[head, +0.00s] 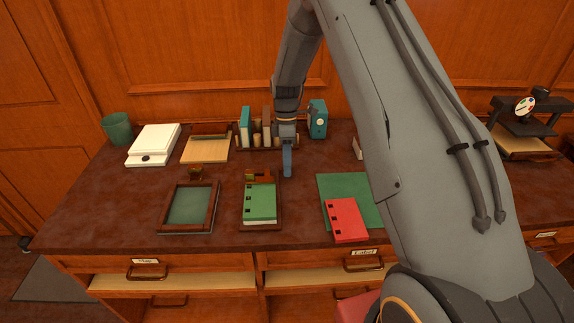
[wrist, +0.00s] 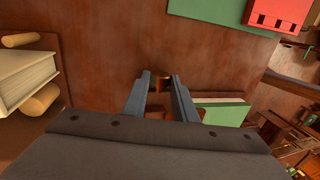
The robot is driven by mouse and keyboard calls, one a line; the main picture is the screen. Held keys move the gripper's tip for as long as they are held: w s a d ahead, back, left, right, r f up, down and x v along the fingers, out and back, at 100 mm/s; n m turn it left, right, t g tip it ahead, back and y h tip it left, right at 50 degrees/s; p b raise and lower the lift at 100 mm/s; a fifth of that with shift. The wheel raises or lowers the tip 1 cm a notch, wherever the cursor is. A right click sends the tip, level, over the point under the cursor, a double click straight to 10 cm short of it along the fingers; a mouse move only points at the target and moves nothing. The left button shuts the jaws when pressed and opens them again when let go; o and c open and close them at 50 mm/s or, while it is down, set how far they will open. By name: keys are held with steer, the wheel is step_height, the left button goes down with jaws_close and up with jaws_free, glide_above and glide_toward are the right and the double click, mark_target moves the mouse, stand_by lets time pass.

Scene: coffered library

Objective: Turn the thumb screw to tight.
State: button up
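My gripper (head: 288,163) points down over the desk, just right of and behind a green book (head: 260,203) on a wooden stand (head: 276,216). In the wrist view my gripper (wrist: 160,77) has its two fingers apart. A brown clamp-like piece (head: 265,178) sits at the stand's back end. A small brass-coloured part there (head: 250,176) may be the thumb screw. No tight mark is readable. The green book also shows in the wrist view (wrist: 220,113).
A wooden frame (head: 176,222) lies left of the stand. A red book (head: 346,220) lies on a green mat (head: 330,184) to the right. Upright books (head: 245,128) and a teal box (head: 318,119) stand behind. A black press (head: 535,127) with a coloured dial stands far right.

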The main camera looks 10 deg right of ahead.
steer(key=shift+o, duration=0.4)
steer(key=b+v, duration=0.3)
steer(key=v, duration=0.4)
steer(key=shift+r, duration=0.4)
steer(key=s+r+m+t+b, duration=0.2)
steer(key=s+m+t, duration=0.2)
steer(key=s+m, duration=1.1)
steer(key=s, duration=1.1)
steer(key=shift+s+d+r+m+h, duration=0.2)
steer(key=shift+d+m+h, duration=0.1)
steer(key=shift+m, duration=0.1)
